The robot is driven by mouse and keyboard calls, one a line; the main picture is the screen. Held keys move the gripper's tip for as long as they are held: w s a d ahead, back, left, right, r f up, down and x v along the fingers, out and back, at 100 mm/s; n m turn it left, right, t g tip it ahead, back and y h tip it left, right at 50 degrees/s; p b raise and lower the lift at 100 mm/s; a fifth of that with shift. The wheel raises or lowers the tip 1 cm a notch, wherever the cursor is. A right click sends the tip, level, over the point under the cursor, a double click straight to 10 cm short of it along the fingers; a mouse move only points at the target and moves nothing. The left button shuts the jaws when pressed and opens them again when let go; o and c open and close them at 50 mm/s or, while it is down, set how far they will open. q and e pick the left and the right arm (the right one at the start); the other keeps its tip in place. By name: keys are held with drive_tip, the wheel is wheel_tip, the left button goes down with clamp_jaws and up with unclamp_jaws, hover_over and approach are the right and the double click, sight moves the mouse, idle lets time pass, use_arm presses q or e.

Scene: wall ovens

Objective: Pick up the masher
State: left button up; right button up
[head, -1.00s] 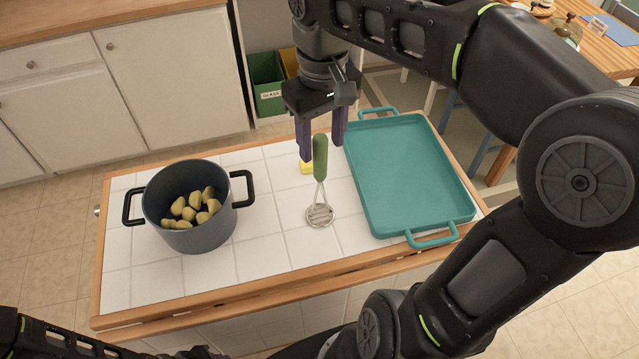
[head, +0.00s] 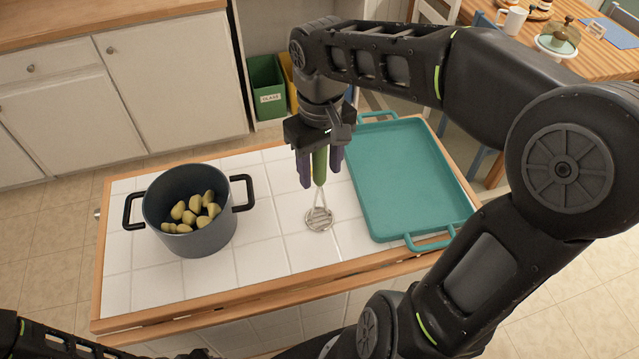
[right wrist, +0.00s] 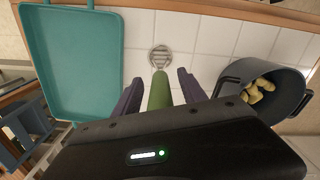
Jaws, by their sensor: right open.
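The masher (head: 319,217) stands upright on the white tiled top, its round metal head down and its green handle up. It also shows in the right wrist view (right wrist: 160,92). My right gripper (head: 320,184) points down over it, open, with one purple finger on each side of the green handle. In the right wrist view my right gripper (right wrist: 161,84) shows the handle between the fingers, with gaps on both sides. The top of the handle is hidden by the gripper body. My left gripper cannot be made out in the head view.
A dark pot (head: 190,238) with several potatoes (head: 194,212) stands left of the masher. A teal tray (head: 405,175) lies close on the right. The front of the tiled top (head: 255,262) is clear. A green bin (head: 268,98) stands on the floor behind.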

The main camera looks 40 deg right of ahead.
idle(0.4)
clamp_jaws()
idle(0.4)
